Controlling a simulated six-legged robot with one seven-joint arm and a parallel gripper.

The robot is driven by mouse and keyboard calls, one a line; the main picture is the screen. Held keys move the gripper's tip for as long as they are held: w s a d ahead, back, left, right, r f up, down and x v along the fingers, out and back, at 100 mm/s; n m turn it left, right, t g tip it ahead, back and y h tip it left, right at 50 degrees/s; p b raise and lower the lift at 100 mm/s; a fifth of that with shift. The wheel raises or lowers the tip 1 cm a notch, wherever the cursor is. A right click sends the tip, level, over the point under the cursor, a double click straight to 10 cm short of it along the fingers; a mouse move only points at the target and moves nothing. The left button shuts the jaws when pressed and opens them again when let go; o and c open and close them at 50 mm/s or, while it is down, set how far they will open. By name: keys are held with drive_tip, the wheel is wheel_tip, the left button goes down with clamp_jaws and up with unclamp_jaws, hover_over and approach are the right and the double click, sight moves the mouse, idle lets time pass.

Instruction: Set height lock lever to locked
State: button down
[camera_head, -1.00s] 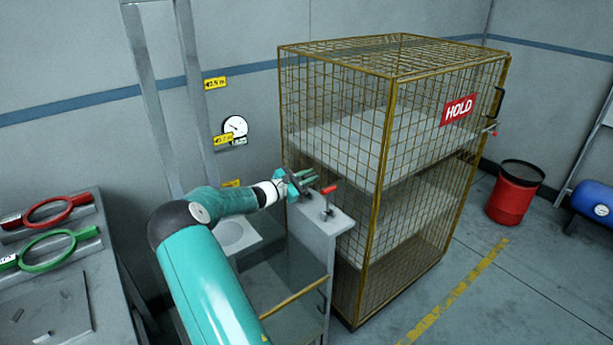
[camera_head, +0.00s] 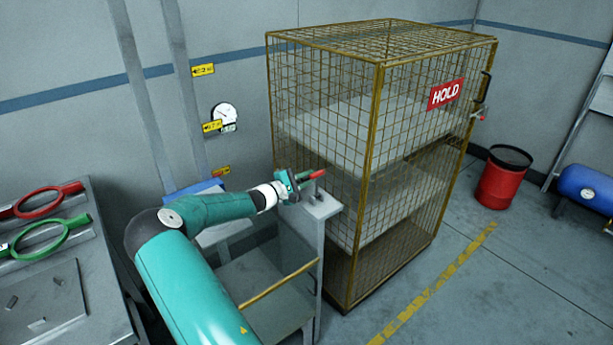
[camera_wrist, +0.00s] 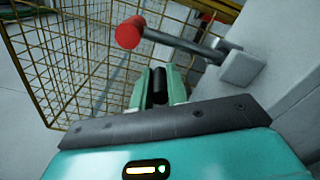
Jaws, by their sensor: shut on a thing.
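The height lock lever (camera_head: 314,174) has a red grip and stands on top of a grey post at the side of a cart. The exact contact is hard to see.
A yellow mesh cage (camera_head: 375,130) with a HOLD sign stands right behind the post. A grey bench (camera_head: 50,285) with red and green rings is at left. A red bin (camera_head: 503,178) and blue tank (camera_head: 588,186) are at far right.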

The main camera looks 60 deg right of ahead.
drive_tip(key=shift+a+f, duration=0.1)
drive_tip(key=shift+f, duration=0.05)
idle(0.3)
drive_tip(key=c, duration=1.4)
unclamp_jaws()
drive_tip(key=shift+o, duration=0.2)
drive_tip(key=v, duration=1.3)
drive_tip(key=shift+a, duration=0.3)
drive_tip(key=shift+w, duration=0.15)
